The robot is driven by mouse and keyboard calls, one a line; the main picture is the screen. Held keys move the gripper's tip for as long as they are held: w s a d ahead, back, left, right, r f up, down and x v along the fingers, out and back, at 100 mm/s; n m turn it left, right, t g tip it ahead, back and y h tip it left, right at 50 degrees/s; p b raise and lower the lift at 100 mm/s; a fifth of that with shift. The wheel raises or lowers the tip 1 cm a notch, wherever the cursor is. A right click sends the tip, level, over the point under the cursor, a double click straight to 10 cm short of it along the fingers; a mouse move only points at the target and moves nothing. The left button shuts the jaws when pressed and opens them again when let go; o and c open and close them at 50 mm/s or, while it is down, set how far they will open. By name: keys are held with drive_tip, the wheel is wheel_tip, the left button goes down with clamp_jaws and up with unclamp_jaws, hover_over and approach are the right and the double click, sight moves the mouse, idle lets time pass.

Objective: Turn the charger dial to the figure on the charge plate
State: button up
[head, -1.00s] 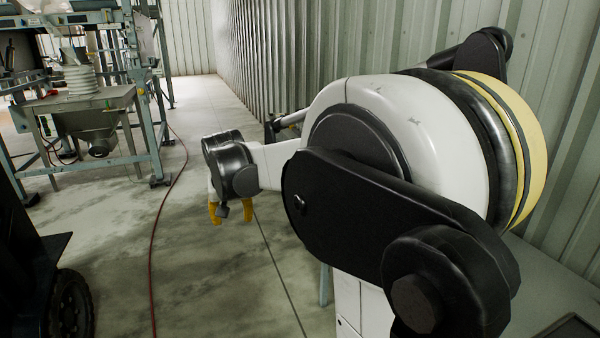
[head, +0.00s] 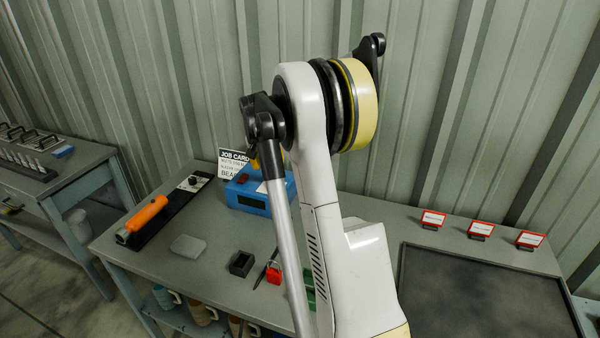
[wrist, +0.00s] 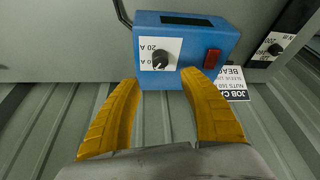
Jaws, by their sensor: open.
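The charger is a blue box (head: 250,196) on the bench in the head view, partly behind my arm. In the wrist view the blue charger (wrist: 205,67) appears upside down. Its black dial (wrist: 160,60) sits on a white scale plate with "20 A" and another, partly hidden figure. Where the dial points is too small to tell. A red switch (wrist: 212,58) is beside it. My gripper (wrist: 160,82) has its yellow fingers apart, one to each side of the dial in the picture, with nothing between them. I cannot make out a charge plate.
A job card (head: 233,163) stands behind the charger. A black sealer with an orange handle (head: 147,213) lies to the left. A grey block (head: 188,246), a dark box (head: 242,264) and a red padlock (head: 273,274) are in front. Red-framed cards (head: 433,219) stand at right.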

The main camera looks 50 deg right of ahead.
sight(271, 181)
drive_tip(key=b+x, duration=0.2)
drive_tip(key=x, duration=0.8)
drive_tip(key=shift+a+f+b, duration=0.15)
drive_tip(key=shift+f+b, duration=0.05)
drive_tip(key=shift+b, duration=0.2)
clamp_jaws()
